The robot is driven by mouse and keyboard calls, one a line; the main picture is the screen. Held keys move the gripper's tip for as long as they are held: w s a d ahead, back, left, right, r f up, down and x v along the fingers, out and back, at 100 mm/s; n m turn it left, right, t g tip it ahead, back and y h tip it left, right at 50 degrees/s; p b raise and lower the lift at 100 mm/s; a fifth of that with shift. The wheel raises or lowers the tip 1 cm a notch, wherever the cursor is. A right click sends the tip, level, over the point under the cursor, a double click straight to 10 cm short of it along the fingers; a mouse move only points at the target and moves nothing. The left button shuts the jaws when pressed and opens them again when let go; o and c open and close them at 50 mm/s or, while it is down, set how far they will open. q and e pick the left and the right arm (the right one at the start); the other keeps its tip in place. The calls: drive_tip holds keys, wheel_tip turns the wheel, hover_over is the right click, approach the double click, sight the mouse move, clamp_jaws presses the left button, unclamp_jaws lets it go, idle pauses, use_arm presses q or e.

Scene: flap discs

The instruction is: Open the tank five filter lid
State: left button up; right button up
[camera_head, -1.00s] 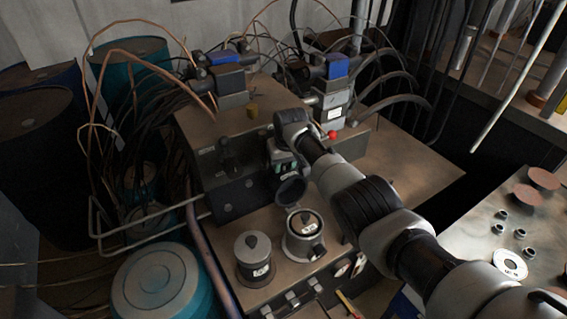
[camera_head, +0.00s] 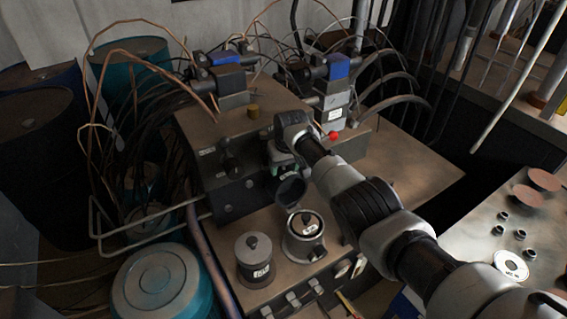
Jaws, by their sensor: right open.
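Two filter canisters stand on the front ledge of the machine. The left canister (camera_head: 254,262) has a grey cap with a dark knob and a white label too small to read. The right canister (camera_head: 304,243) shows a pale ring with a dark knob and a label, and a dark round flap (camera_head: 291,191) stands up behind it. I cannot tell which one is tank five. My right arm reaches in from the lower right, and my right gripper (camera_head: 281,163) hangs above and behind the flap, open and partly hidden by its own wrist. My left gripper is not in view.
Valve blocks with blue tops (camera_head: 335,66) and a red knob (camera_head: 333,135) stand behind my right arm. Hoses and copper pipes crowd the left. A teal drum (camera_head: 158,283) stands at the front left. A table at right holds discs (camera_head: 511,265) and small fittings.

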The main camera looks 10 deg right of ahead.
sight(288, 175)
drive_tip(key=shift+s+d+r, duration=0.15)
drive_tip(key=shift+s, duration=0.05)
drive_tip(key=v, duration=1)
drive_tip(key=shift+r, duration=0.25)
drive_tip(key=shift+w, duration=0.1)
